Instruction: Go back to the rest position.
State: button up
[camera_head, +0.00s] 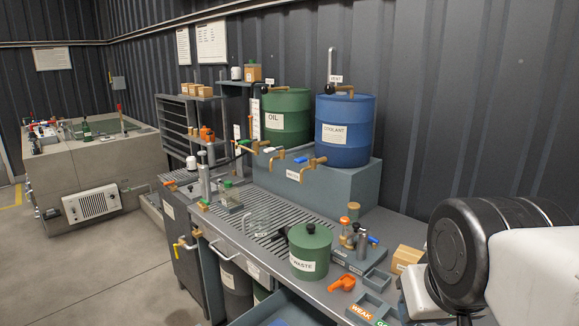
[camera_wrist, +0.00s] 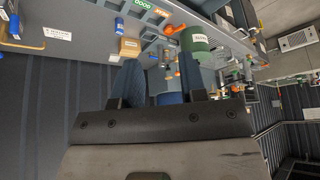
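My gripper (camera_wrist: 160,78) shows in the wrist view with its two dark fingers spread apart. I see nothing held between them; the bench and its things show beyond the gap. In the head view only part of my white and black arm shows at the right edge, and the fingers cannot be made out there. The workbench (camera_head: 225,228) stands to the left of my arm, and it also shows at the top of the wrist view.
A green waste can (camera_head: 309,251), an orange scoop-like piece (camera_head: 342,283) and a cardboard box (camera_head: 406,259) stand on the bench near my arm. A green oil drum (camera_head: 287,118) and a blue coolant drum (camera_head: 344,132) sit behind. A drawer (camera_head: 285,308) is open at the front.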

notch_tip(320, 180, down, 8)
jog(key=w+g, duration=0.1)
jog(key=g, duration=0.1)
jog(key=shift+d+g, duration=0.15)
jog(key=shift+g, duration=0.15)
